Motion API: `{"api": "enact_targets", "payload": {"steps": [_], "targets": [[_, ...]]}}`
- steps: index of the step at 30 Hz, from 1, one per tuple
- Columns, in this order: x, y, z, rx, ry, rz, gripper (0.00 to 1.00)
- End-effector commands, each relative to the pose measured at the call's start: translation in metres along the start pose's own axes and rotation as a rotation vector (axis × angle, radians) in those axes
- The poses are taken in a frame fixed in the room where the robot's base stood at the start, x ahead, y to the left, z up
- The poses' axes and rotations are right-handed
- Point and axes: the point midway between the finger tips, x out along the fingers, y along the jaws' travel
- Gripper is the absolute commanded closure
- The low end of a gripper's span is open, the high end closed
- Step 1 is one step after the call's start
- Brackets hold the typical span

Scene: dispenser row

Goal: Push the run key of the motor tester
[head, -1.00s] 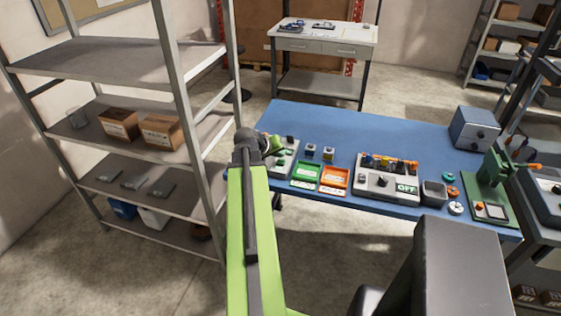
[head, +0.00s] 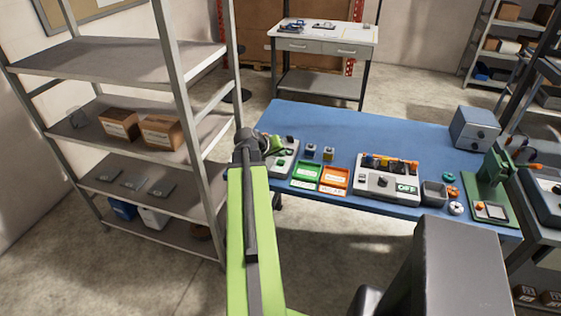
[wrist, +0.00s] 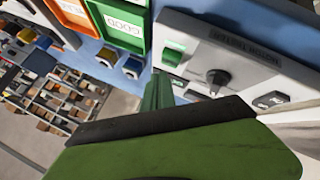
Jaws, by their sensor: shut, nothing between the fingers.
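The motor tester is a light grey box (head: 287,163) at the left end of the blue table, partly hidden behind my arm and gripper in the head view. In the wrist view its panel (wrist: 245,58) carries the motor tester lettering, a black knob (wrist: 218,79) and a green key (wrist: 173,54); the small print on the key is unreadable. My gripper (head: 274,147) is shut and empty over the tester's left part. In the wrist view the green fingers (wrist: 157,93) point toward the green key, close to it. I cannot tell whether they touch it.
Right of the tester on the blue table (head: 360,128) lie a green tray (head: 307,171), an orange tray (head: 335,178) and two small blocks. A grey box with an OFF display (head: 405,188) stands further right. A metal shelf (head: 195,150) rises close to my arm's left.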

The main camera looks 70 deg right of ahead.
Motion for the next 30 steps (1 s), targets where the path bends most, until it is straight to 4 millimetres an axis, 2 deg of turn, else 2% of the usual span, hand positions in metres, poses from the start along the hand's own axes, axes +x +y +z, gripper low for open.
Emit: {"api": "enact_targets", "payload": {"steps": [6,30], "targets": [[0.0069,-0.0051,0.0049,0.000,0.000,0.000,1.00],[0.0101,-0.0083,0.0068,-0.001,0.001,-0.001,1.00]]}}
